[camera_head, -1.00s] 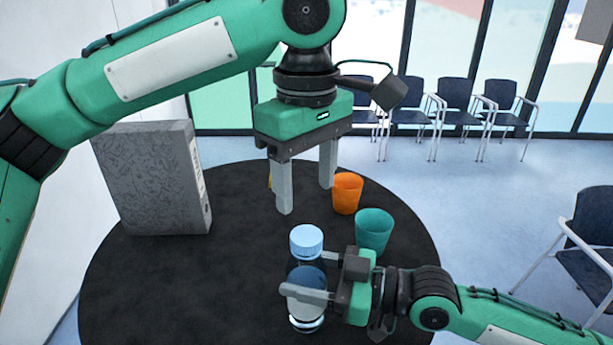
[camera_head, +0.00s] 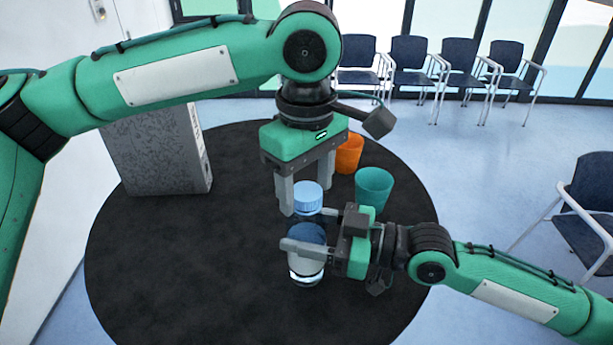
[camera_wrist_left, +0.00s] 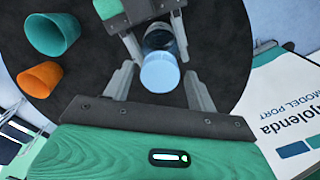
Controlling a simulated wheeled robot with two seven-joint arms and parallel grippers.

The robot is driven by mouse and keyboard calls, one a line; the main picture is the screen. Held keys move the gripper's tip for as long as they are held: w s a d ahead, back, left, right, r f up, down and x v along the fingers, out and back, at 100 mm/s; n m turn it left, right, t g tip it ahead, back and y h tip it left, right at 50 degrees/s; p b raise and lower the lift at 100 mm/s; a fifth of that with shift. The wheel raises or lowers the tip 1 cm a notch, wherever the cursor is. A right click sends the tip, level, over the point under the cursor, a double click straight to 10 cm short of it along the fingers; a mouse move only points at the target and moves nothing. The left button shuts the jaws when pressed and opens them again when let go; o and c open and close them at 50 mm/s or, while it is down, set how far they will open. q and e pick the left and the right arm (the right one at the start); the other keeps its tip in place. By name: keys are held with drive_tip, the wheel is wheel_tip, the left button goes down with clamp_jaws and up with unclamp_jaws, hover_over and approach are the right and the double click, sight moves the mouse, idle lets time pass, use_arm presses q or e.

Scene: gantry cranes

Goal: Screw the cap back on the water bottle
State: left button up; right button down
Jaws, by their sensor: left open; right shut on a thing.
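The water bottle (camera_head: 306,264), clear with a dark blue band, stands upright on the round black table. Its light blue cap (camera_head: 308,197) sits on top; I cannot tell how tightly. My right gripper (camera_head: 300,230) is shut around the bottle's upper body from the right. My left gripper (camera_head: 306,188) points down, open, its fingers by the cap. In the left wrist view the cap (camera_wrist_left: 160,74) shows between the two open fingers, with a gap on each side. The bottle's neck is hidden under the cap.
A teal cup (camera_head: 373,190) and an orange cup (camera_head: 349,154) stand behind and right of the bottle. A grey patterned box file (camera_head: 155,150) stands at the table's back left. The black table (camera_head: 180,270) is clear at front left. Several chairs stand beyond.

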use_arm(q)
drive_tip(key=c, duration=1)
drive_tip(key=m, duration=0.4)
drive_tip(key=shift+m, duration=0.4)
drive_tip(key=m, duration=0.6)
drive_tip(key=shift+m, duration=0.3)
drive_tip(key=m, duration=0.9)
drive_tip(key=shift+m, duration=0.3)
drive_tip(key=m, duration=0.4)
drive_tip(key=shift+m, duration=0.4)
drive_tip(key=m, duration=1.2)
drive_tip(key=shift+w+f+m, duration=0.1)
drive_tip(key=shift+m, duration=0.3)
drive_tip(key=m, duration=1.1)
drive_tip(key=shift+m, duration=0.4)
drive_tip(key=o, duration=1.1)
drive_tip(key=shift+c, duration=0.2)
